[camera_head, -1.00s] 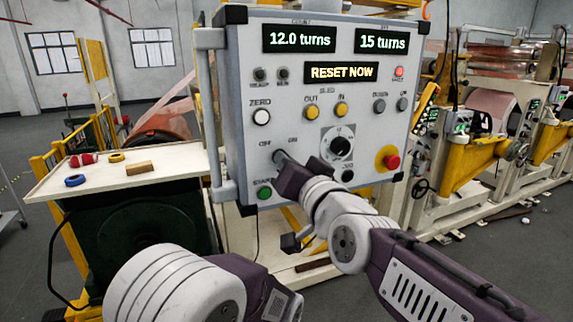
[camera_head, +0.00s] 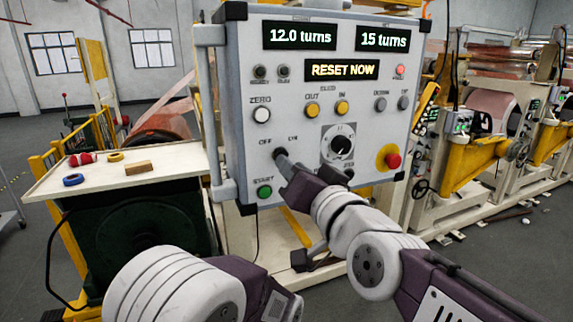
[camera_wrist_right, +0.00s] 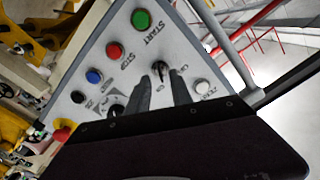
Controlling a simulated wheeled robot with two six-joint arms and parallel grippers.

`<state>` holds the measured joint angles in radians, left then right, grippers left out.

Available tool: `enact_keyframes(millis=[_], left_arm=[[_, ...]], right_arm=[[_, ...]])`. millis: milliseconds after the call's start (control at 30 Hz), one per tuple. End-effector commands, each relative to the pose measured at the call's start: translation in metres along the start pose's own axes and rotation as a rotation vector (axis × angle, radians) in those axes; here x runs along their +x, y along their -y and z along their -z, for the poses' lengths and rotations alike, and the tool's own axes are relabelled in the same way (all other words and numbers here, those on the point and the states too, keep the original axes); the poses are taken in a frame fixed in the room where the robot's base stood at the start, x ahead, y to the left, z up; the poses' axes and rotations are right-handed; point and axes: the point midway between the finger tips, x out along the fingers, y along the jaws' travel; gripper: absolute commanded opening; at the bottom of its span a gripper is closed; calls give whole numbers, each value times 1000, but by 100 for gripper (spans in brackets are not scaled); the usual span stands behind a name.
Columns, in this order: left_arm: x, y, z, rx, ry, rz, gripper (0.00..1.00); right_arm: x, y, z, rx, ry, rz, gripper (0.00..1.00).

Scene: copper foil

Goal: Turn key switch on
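The grey control panel (camera_head: 235,100) faces me in the head view. Its key switch (camera_head: 280,153) sits at the lower left, under the OFF and ON labels and above the green START button (camera_head: 264,192). My right gripper (camera_head: 288,168) is right at the key switch and partly covers it. In the right wrist view, its two fingers (camera_wrist_right: 162,80) are apart, and the dark key switch (camera_wrist_right: 159,68) shows between and just beyond the tips. I cannot tell whether they touch it or which label the key points to.
Nearby are the white ZERO button (camera_head: 262,115), a black dial (camera_head: 341,146) and a red emergency button (camera_head: 393,160) on yellow. Displays read 12.0 turns, 15 turns and RESET NOW (camera_head: 342,70). A side table (camera_head: 110,178) with small items stands left.

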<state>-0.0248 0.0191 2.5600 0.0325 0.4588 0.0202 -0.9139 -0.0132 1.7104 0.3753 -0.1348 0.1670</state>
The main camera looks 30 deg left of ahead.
Motion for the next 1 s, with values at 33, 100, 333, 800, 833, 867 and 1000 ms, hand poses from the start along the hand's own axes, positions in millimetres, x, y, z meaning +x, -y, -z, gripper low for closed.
enact_keyframes(millis=[33,100,333,800,833,867,1000], left_arm=[[2,0,0,0,0,0,36],[2,0,0,0,0,0,36],[0,0,0,0,0,0,36],[0,0,0,0,0,0,36],[0,0,0,0,0,0,36],[0,0,0,0,0,0,36],[0,0,0,0,0,0,36]], right_arm=[[-13,1,0,1,-2,2,26],[-27,1,0,1,-1,2,26],[-50,0,0,0,1,0,26],[-50,-5,2,0,-5,-10,26],[-50,-12,6,0,-13,-25,26],[-49,-22,11,0,-23,-47,26],[-52,-128,29,1,-61,-265,26]])
